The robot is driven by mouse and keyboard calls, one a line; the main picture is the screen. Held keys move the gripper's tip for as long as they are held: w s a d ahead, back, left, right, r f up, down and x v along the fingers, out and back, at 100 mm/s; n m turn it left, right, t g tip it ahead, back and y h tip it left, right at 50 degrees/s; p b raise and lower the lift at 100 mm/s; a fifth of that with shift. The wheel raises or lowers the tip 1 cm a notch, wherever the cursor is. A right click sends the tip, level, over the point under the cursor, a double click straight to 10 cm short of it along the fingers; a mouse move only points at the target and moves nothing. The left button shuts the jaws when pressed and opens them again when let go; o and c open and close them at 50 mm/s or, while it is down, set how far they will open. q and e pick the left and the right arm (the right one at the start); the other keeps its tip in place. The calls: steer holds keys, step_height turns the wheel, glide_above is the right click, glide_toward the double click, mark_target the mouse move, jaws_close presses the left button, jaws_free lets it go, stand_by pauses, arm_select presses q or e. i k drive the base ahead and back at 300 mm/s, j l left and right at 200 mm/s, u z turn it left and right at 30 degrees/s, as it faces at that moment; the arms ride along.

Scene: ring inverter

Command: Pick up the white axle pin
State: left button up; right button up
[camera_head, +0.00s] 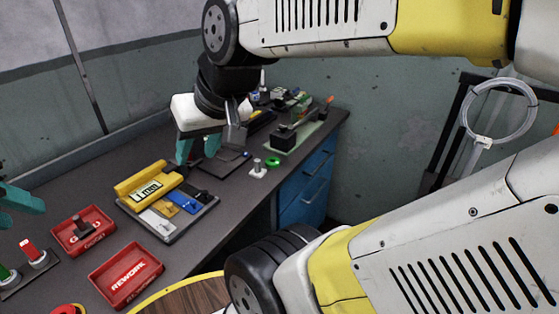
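A small pale stand with an upright grey-white pin (258,167) sits near the right edge of the dark workbench; it may be the white axle pin, but it is too small to be sure. A green ring (273,162) lies just right of it. My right gripper (198,149) hangs over the bench to the left of the pin, apart from it, its teal fingers spread with nothing seen between them. My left gripper (18,200) is at the left edge of the picture, partly cut off, far from the pin; its opening cannot be made out.
A tray (188,222) with a yellow "1 mm" block (148,188) stands mid-bench. Two red bins (127,275) (83,232) and buttons (34,253) are nearer. A green-based fixture (295,138) stands behind. Blue drawers (312,185) are below.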

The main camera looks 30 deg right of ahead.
mark_target(257, 172)
steer(key=j+z, duration=0.15)
steer(key=z, duration=1.1)
steer(key=i+l+u, duration=0.15)
steer(key=l+u, duration=1.2)
steer(key=i, duration=0.05)
